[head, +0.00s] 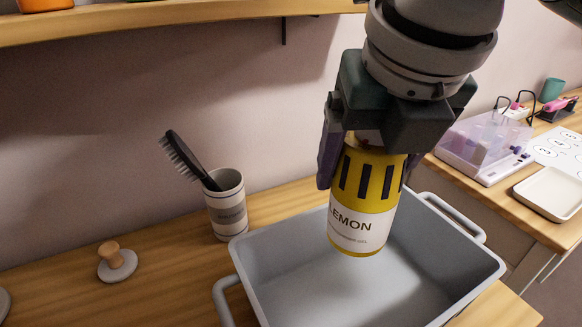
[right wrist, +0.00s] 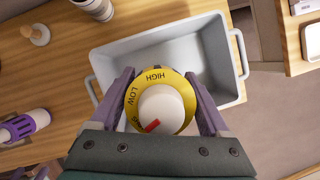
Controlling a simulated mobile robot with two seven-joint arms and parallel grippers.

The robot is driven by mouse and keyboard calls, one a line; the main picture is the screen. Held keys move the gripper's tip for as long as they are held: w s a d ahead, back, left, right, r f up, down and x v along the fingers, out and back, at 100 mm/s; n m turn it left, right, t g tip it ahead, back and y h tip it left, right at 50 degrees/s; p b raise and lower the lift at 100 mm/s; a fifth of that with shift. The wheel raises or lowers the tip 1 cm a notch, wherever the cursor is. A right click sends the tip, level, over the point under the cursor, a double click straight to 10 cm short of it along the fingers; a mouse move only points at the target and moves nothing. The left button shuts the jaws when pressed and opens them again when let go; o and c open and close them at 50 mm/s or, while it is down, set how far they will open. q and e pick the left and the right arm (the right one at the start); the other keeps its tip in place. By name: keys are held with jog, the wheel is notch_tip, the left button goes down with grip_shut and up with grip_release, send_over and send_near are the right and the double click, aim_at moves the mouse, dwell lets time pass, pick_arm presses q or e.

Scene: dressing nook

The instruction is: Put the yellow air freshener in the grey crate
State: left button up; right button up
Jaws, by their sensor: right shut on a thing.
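The yellow air freshener (head: 364,205) is a can with a white label reading "LEMON". My right gripper (head: 365,165) is shut on it and holds it upright in the head view, over the grey crate (head: 300,296). The crate is open-topped and its visible floor is empty. In the right wrist view, the air freshener's yellow top with its white cap (right wrist: 161,107) sits between the purple fingers, and the crate (right wrist: 150,52) is beyond it. How far the can's base is above the crate floor is hard to tell. My left gripper is not in view.
A striped cup (head: 228,207) with a black hairbrush (head: 186,158) stands left of the crate. A round lid with a wooden knob (head: 117,264) lies further left. A wooden shelf (head: 180,20) runs above. A second table at right holds a clear purple box (head: 484,145) and a white tray (head: 550,192).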

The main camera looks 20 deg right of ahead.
notch_tip(320, 180, down, 16)
jog(key=b, duration=0.4)
jog(key=shift+a+f, duration=0.1)
jog(key=shift+f, duration=0.25)
jog(key=shift+f, duration=0.2)
jog(key=o, duration=1.4)
